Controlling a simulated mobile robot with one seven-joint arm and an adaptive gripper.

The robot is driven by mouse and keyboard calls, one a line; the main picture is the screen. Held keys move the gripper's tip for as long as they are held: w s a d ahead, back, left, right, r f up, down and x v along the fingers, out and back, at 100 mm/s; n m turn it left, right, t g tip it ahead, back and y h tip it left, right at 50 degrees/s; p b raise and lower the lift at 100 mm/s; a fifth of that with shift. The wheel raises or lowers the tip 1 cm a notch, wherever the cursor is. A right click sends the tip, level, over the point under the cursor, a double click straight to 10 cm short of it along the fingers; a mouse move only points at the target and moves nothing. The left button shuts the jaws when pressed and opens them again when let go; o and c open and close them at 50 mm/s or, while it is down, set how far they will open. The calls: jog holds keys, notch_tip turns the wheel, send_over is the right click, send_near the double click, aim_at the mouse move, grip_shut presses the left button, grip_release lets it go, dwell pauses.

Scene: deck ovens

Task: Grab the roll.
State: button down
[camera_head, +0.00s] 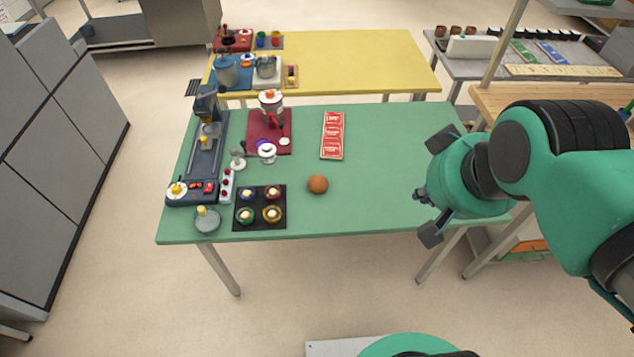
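The roll (317,184) is a small round brown bun. It lies alone on the green table (380,205), near the middle of its front half. My gripper (425,215) is at the right end of the green table, to the right of the roll and well apart from it. Its two fingers are spread apart, with nothing seen between them. My green arm comes in from the right edge and covers part of the table's right end.
Left of the roll is a dark tray (239,224) with several small cups. Behind the roll lies a red-and-white card (332,135). A dark machine (204,158) stands at the table's left. A yellow table (370,60) is behind. Bare tabletop surrounds the roll's right side.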

jog(key=c, duration=0.7)
grip_release()
